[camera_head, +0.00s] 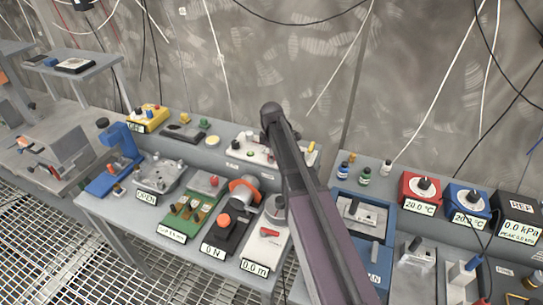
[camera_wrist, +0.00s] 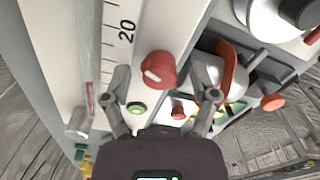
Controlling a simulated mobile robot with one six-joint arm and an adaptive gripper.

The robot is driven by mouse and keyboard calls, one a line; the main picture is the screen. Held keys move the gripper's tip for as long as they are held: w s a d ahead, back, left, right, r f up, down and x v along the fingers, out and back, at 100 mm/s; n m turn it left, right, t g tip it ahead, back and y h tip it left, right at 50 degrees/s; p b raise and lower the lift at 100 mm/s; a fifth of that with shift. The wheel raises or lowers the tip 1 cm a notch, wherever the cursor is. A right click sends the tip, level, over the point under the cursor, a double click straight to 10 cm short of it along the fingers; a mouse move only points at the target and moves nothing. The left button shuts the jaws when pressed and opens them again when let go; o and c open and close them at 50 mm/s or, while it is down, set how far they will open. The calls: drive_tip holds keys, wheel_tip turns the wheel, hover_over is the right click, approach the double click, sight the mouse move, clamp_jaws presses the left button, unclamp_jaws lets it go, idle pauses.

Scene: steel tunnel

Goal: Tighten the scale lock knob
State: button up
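In the wrist view a red round knob (camera_wrist: 158,70) with a white mark stands on a pale panel, beside a ruler-like scale (camera_wrist: 112,40) marked 20. My gripper (camera_wrist: 163,92) is open, with one finger on each side of the knob's line in the picture. The fingers look apart from the knob; the depth between them is hard to judge. In the head view my dark arm crosses the bench and my gripper is not seen. A white unit labelled 0.0 m (camera_head: 264,249) with a red part is beside my arm; I cannot tell whether it carries this knob.
In the wrist view a green button (camera_wrist: 136,108), a small red knob (camera_wrist: 178,112) and an orange knob (camera_wrist: 273,102) are nearby. In the head view the 0 N unit (camera_head: 222,240) is left of my arm, a blue-framed unit (camera_head: 381,262) right. Cables hang along the wall.

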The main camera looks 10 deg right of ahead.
clamp_jaws()
drive_tip(key=shift+m, duration=0.4)
drive_tip(key=m, duration=0.8)
drive_tip(key=shift+s+m, duration=0.1)
drive_tip(key=shift+m, duration=0.2)
drive_tip(key=m, duration=0.4)
drive_tip(key=shift+m, duration=0.3)
drive_tip(key=m, duration=0.4)
drive_tip(key=shift+m, duration=0.3)
